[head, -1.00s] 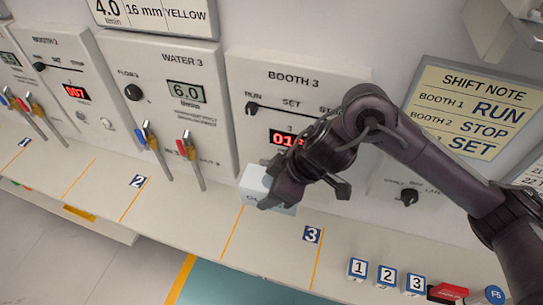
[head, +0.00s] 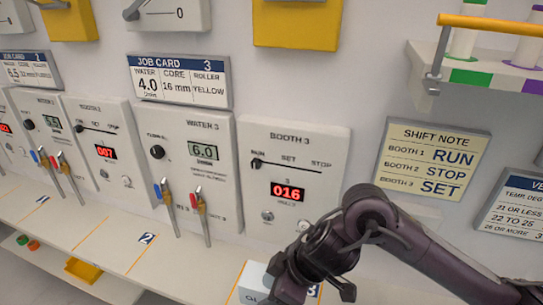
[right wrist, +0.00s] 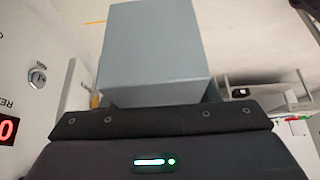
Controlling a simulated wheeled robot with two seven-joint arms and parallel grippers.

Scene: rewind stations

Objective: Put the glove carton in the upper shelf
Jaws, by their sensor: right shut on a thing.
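The glove carton (head: 252,278) is a pale box low in the head view, partly cut off by the bottom edge and partly hidden by my right gripper (head: 284,284). My right gripper is shut on it, above the bench in front of the Booth 3 panel. In the right wrist view the carton (right wrist: 155,50) is a plain grey-blue block beyond the dark gripper body. The upper shelf (head: 490,72) shows at the upper right of the head view, with a yellow rail and coloured edge strips. My left gripper is not in view.
White rollers with coloured bands (head: 465,38) stand on the shelf. The Booth 3 panel (head: 292,150) and the shift note (head: 432,158) are on the wall. Valve levers (head: 201,215) stick out left of the carton. A yellow bin (head: 84,270) sits lower left.

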